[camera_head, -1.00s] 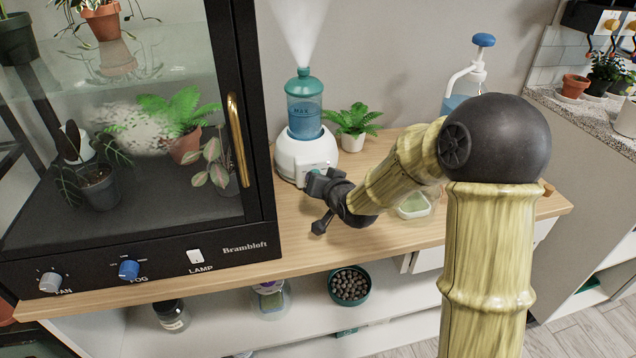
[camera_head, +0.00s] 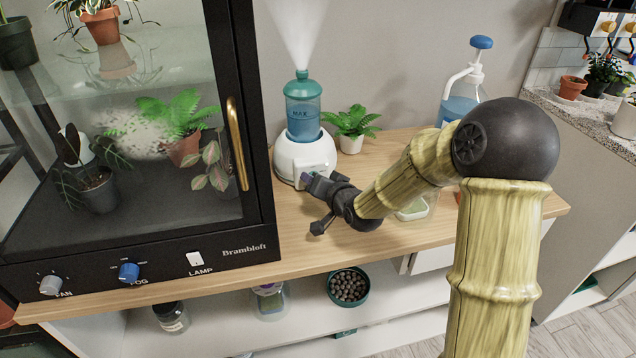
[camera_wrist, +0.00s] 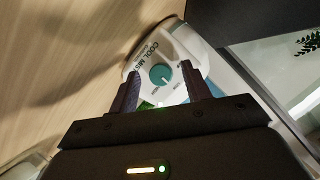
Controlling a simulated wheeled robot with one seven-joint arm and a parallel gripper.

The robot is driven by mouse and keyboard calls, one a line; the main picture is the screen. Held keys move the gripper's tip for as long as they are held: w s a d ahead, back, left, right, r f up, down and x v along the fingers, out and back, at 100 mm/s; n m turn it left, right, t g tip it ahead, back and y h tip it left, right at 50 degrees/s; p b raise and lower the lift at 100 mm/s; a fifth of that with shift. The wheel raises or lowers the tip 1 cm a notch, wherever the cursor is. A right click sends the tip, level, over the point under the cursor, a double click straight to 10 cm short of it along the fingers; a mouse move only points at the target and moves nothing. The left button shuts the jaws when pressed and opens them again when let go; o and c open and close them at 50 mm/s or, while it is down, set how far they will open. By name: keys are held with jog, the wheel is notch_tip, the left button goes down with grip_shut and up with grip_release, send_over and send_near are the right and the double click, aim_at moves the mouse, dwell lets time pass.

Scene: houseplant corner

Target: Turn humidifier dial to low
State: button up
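The humidifier (camera_head: 290,153) has a white base and a teal tank marked MAX, and stands on the wooden shelf. Mist rises from its top. Its teal dial (camera_wrist: 161,75) sits on a white panel marked COOL MIST, seen in the wrist view. A white line on the dial points toward the lower right. My gripper (camera_head: 306,178) is in front of the panel. In the wrist view my gripper (camera_wrist: 165,88) has its fingers apart, one on each side of the dial with a gap to it. In the head view, the gripper hides the dial.
A glass plant cabinet (camera_head: 258,215) with a brass handle stands close on the left. A small fern (camera_head: 352,122) is right of the humidifier. A blue-topped pump bottle (camera_head: 462,95) stands behind my arm. The wooden shelf (camera_head: 300,232) is clear in front.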

jog(key=b+v, duration=0.2)
jog(key=v, duration=1.5)
jog(key=shift+s, duration=0.15)
jog(key=shift+d, duration=0.1)
dwell(0.3)
